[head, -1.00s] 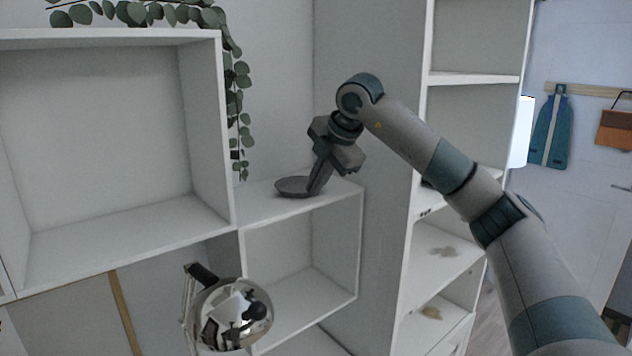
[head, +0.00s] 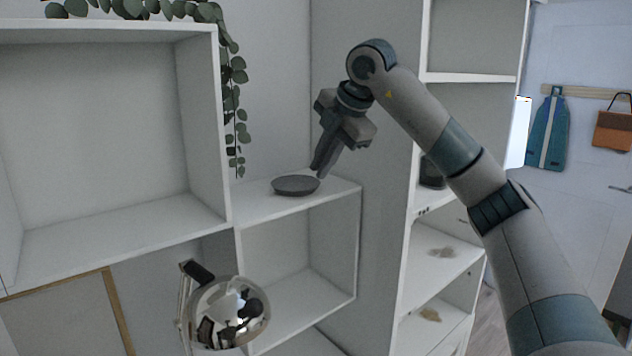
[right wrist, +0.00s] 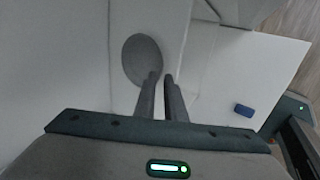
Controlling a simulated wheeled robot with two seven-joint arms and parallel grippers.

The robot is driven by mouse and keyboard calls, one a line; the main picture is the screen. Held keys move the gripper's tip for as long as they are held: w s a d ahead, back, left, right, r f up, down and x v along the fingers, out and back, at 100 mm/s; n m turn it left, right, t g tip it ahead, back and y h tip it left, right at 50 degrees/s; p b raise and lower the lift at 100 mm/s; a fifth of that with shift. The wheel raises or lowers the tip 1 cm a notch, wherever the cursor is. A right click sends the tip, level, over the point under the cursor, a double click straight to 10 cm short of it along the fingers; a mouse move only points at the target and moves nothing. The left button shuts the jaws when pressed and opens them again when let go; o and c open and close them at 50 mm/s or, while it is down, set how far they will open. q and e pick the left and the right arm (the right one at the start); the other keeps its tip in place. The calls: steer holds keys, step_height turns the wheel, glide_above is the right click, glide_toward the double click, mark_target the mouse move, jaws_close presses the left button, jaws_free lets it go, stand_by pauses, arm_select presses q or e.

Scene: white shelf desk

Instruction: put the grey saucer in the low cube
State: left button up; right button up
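The grey saucer (head: 296,186) lies flat on top of the low cube (head: 262,207), near its right rear part. The low cube is a white open-fronted compartment, and its visible inside is empty. My right gripper (head: 317,174) is just above and to the right of the saucer's right rim, pointing down. In the right wrist view its two fingers (right wrist: 162,76) stand slightly apart with a narrow gap and nothing between them. The saucer (right wrist: 141,58) shows beyond the left finger, which overlaps its rim. My left gripper is not in view.
A larger white cube (head: 110,235) stands on the left, with a hanging leafy plant (head: 235,75) at its side. A shiny round metal object (head: 229,312) is in front of the low cube. A tall white shelf (head: 440,262) stands to the right.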

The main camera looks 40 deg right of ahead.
steer(key=b+v, duration=0.1)
steer(key=v, duration=0.5)
